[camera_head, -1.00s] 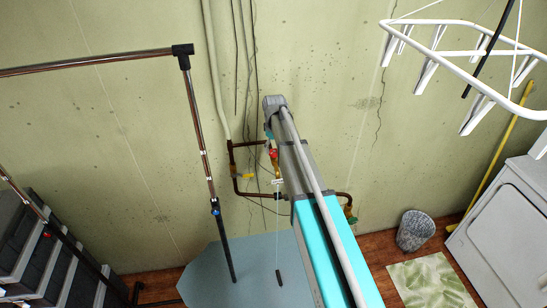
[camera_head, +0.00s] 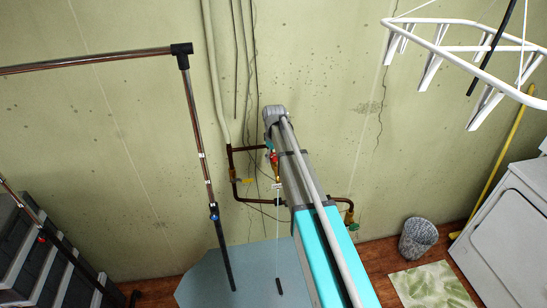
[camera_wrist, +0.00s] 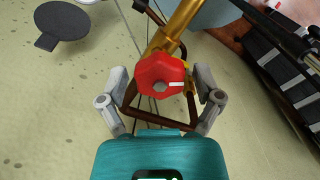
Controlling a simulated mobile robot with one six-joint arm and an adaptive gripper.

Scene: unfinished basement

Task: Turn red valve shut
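The red valve (camera_wrist: 160,75) is a lobed knob on a brass body, shown large in the middle of the wrist view. My gripper (camera_wrist: 161,80) is open, with one grey finger on each side of the knob. A gap shows between the knob and each finger. In the head view the red valve (camera_head: 274,158) is a small red spot on the copper pipework, beside my arm. My arm hides most of the gripper there, and contact cannot be judged from that view.
Copper pipes (camera_head: 253,200) run along the stained wall, with a yellow handle (camera_head: 246,181) to the left and a green valve (camera_head: 353,226) to the right. A metal rack pole (camera_head: 199,150) stands left. A white drying hanger (camera_head: 487,80) hangs upper right. A wastebasket (camera_head: 418,238) stands below it.

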